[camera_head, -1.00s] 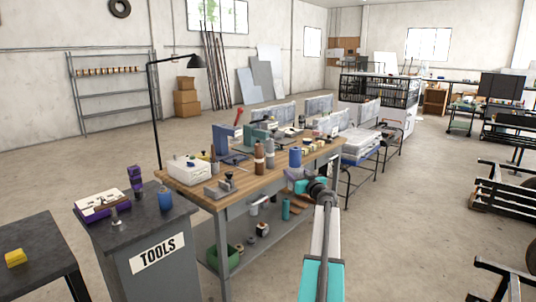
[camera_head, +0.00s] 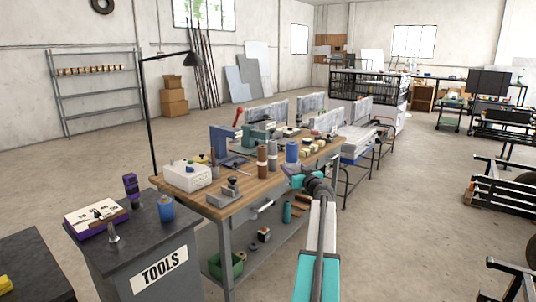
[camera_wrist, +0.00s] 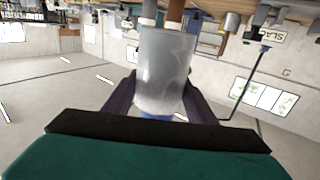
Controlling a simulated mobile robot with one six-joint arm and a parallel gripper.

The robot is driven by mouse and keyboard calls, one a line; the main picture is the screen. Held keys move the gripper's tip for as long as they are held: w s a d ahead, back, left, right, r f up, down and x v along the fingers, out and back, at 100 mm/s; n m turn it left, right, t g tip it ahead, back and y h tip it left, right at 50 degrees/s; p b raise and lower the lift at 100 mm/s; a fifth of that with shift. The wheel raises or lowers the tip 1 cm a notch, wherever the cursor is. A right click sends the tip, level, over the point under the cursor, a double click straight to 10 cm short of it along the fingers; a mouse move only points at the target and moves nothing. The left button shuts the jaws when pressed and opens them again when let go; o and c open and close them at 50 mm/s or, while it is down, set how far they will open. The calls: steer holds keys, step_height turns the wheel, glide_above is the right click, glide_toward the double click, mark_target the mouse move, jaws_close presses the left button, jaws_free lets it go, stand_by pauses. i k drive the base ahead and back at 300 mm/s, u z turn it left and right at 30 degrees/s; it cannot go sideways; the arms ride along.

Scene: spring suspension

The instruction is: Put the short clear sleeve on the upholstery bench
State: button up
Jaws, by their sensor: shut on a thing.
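A short translucent grey sleeve (camera_wrist: 163,70) stands large between the two dark fingers of my gripper (camera_wrist: 160,98) in the wrist view. The fingers are shut on its sides. In the head view my gripper (camera_head: 303,178) is at the front right edge of a wood-topped workbench (camera_head: 232,207); the sleeve cannot be made out there. The workbench carries brown spools, a blue cylinder (camera_head: 292,152), a white box and small machines. No label shows on it, so I cannot tell if it is the upholstery bench.
A black lamp (camera_head: 150,120) rises behind the workbench. Racks with black bars (camera_head: 500,190) stand at the right. Open floor lies between.

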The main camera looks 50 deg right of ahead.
mark_target(246, 185)
steer(key=i, duration=0.9)
steer(key=u, duration=0.05)
